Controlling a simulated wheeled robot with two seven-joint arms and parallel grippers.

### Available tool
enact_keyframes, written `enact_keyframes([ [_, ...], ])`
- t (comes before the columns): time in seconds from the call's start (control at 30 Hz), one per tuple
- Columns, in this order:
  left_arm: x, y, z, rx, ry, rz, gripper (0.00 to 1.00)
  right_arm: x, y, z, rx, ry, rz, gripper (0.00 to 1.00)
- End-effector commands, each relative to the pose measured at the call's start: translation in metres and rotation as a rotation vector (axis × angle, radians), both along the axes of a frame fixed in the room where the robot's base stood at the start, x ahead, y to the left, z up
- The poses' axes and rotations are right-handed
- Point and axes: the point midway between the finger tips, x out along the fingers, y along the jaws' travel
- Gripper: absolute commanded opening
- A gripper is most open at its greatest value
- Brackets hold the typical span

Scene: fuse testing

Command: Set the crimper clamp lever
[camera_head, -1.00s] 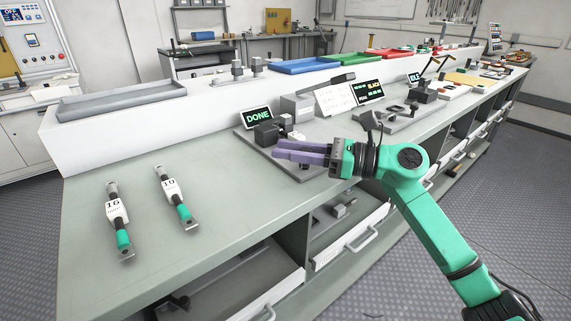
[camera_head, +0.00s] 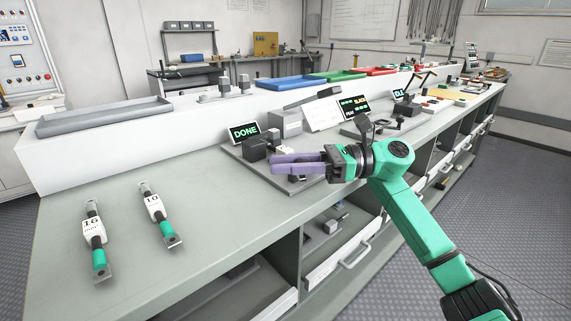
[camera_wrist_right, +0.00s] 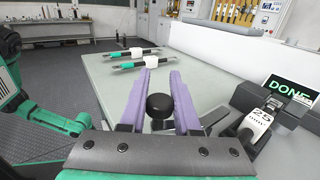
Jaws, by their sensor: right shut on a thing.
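The crimper station (camera_head: 290,187) is a grey base plate on the bench with a dark block (camera_head: 255,149) and a screen reading DONE (camera_head: 244,131). My right gripper (camera_head: 275,163), with purple fingers, reaches over this plate from the right. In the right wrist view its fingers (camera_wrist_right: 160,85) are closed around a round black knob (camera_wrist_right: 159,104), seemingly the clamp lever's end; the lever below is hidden. A white piece marked 25 (camera_wrist_right: 256,122) sits in the station beside the gripper. My left gripper is not in view.
Two labelled fuses (camera_head: 94,232) (camera_head: 157,214) lie on the bench's left part, clear of the gripper. A white raised shelf (camera_head: 90,150) runs behind, with grey, blue, green and red trays. More stations stand to the right. Open shelves (camera_head: 330,228) lie below the bench edge.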

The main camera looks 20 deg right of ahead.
Motion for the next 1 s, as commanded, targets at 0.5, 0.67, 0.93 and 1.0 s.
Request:
enact_keyframes([
  [0.5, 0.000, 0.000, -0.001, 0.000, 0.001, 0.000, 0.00, 0.000, -0.003, -0.001, 0.000, 0.001, -0.002, 0.61],
  [0.67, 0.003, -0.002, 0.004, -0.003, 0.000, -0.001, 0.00, -0.007, -0.031, -0.002, -0.002, 0.000, -0.005, 0.61],
  [0.93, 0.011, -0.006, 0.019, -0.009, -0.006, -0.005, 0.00, -0.025, -0.109, -0.001, -0.001, 0.002, -0.005, 0.61],
  [1.0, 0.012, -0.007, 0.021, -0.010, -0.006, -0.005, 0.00, -0.029, -0.123, -0.001, -0.001, 0.001, -0.004, 0.61],
])
